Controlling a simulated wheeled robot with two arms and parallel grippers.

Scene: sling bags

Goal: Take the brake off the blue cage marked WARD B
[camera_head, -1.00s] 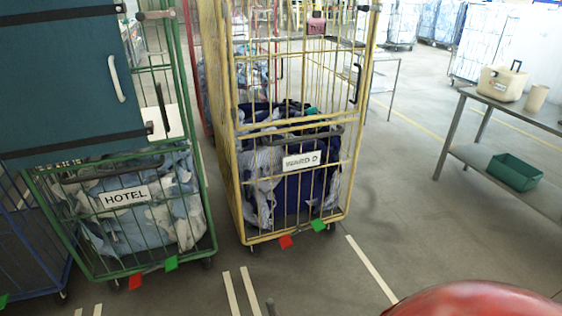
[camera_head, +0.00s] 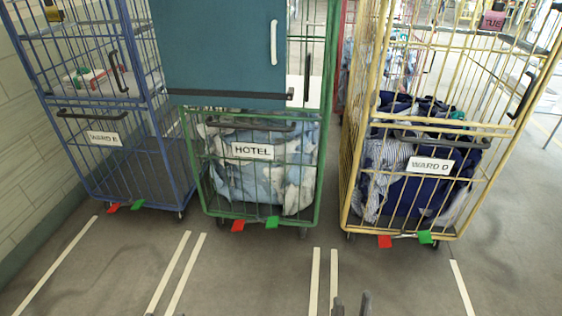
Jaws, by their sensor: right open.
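A blue cage (camera_head: 176,155) stands at the left by the wall. Its sign (camera_head: 105,138) reads WARD and a last letter that looks like B or E. A red pedal (camera_head: 113,208) and a green pedal (camera_head: 137,205) stick out at its front lower edge. I cannot tell from here which pedal is down. The tips of my right gripper (camera_head: 352,306) show at the bottom edge, apart and empty, over bare floor and well to the right of the blue cage. My left gripper is not in view.
A green cage marked HOTEL (camera_head: 326,140) with a teal panel (camera_head: 215,50) stands beside the blue one. A yellow cage marked WARD D (camera_head: 347,190) stands right of it. Both have red and green pedals. The floor (camera_head: 240,290) in front is clear, with white lines.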

